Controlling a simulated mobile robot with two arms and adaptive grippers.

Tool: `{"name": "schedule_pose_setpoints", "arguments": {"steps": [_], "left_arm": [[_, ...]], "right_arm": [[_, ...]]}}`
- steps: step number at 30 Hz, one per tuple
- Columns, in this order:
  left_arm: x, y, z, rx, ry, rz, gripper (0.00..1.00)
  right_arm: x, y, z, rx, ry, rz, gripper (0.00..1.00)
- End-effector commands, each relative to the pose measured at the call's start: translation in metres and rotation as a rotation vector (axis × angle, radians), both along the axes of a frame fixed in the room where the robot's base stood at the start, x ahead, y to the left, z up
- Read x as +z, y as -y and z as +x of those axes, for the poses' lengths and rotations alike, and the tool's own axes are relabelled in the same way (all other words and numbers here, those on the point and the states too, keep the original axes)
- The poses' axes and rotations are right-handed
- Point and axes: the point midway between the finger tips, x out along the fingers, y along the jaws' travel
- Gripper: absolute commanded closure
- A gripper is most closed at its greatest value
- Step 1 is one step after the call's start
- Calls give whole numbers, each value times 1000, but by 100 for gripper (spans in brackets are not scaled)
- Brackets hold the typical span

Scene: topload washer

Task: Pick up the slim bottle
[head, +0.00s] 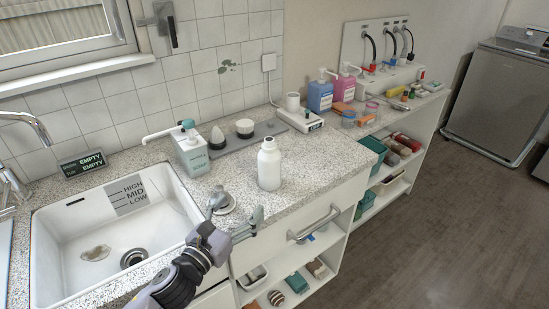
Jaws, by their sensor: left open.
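A white bottle (269,167) with a short neck stands upright on the speckled counter, right of the sink. It is the likeliest slim bottle in view. My left gripper (237,212) reaches in from the bottom, in front of the bottle and a little to its left, near the counter's front edge. Its fingers are apart with nothing between them, and it does not appear to touch the bottle. My right gripper is not in view.
A drawer handle (314,222) juts out below the counter. A scale (299,119) and blue (320,96) and pink (344,90) pump bottles stand farther back. Counter right of the white bottle is clear.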

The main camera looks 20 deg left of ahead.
Motion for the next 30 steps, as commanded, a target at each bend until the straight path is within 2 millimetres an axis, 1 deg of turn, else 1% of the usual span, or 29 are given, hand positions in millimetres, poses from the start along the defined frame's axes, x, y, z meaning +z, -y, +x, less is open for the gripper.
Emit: {"name": "schedule_pose_setpoints", "arguments": {"steps": [5,9,12,15,18,21,24,26,30], "left_arm": [[4,5,27,1,3,-4,24],[4,10,56,1,3,-4,24],[4,15,77,2,2,-4,24],[3,18,96,1,2,-4,24],[2,20,109,1,0,-4,24],[1,22,116,0,0,-3,24],[1,22,120,0,-1,-3,24],[3,22,126,1,0,-4,24],[7,22,146,2,0,-5,24]], "right_arm": [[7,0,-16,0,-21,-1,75],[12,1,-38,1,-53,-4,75],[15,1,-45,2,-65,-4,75],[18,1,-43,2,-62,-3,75],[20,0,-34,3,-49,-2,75],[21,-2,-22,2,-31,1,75],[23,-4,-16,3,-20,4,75],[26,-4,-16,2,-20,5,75],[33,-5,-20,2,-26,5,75]]}}
